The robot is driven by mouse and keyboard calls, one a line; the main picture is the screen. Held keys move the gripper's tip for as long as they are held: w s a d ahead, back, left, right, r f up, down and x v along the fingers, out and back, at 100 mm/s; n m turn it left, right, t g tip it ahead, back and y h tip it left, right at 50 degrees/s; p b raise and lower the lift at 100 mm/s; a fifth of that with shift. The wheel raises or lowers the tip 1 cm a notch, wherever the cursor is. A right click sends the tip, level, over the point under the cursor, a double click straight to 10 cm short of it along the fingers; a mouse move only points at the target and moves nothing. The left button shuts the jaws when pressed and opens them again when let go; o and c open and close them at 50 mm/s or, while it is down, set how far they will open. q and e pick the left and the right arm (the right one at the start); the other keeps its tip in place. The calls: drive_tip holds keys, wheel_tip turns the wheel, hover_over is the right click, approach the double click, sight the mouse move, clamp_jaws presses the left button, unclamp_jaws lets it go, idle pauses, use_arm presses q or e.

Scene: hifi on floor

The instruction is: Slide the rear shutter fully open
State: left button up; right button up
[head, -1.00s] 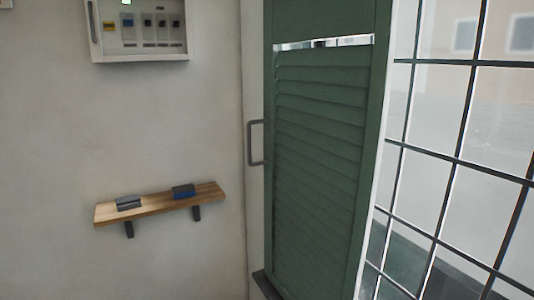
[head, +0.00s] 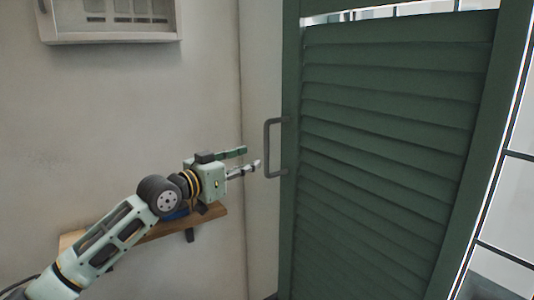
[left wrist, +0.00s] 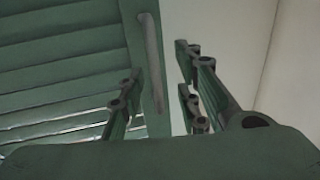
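The green louvred shutter (head: 385,140) stands in front of the gridded window on the right in the head view. Its grey handle (head: 268,148) is an upright bar on the shutter's left edge. My left gripper (head: 252,159) is open, its fingers pointing right at the handle, a short gap to the left of it. In the left wrist view the shutter (left wrist: 60,75) fills the left side. The handle (left wrist: 151,65) shows beyond and between the spread, empty fingers (left wrist: 160,95). My right gripper is in neither view.
A wooden wall shelf (head: 72,240) lies behind my left arm, with a blue item on it partly hidden. A white-framed electrical box (head: 110,38) hangs on the wall above. The window (head: 505,210) shows at the right, past the shutter.

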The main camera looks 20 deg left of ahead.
sight(265, 151)
use_arm(q)
drive_tip(key=shift+h, duration=0.3)
drive_tip(key=w+d+p, duration=0.1)
drive_tip(key=w+d+r, duration=0.1)
drive_tip(key=w, duration=0.1)
drive_tip(key=w+d+r+p, duration=0.1)
drive_tip(key=w, duration=0.1)
drive_tip(key=shift+w+d+r+p, duration=0.2)
drive_tip(key=shift+d+p, duration=0.1)
drive_tip(key=shift+d, duration=0.05)
drive_tip(key=shift+w+d, duration=0.2)
drive_tip(key=shift+w, duration=0.2)
drive_tip(key=shift+a+f, duration=0.1)
drive_tip(key=shift+f, duration=0.05)
drive_tip(key=c, duration=0.7)
clamp_jaws()
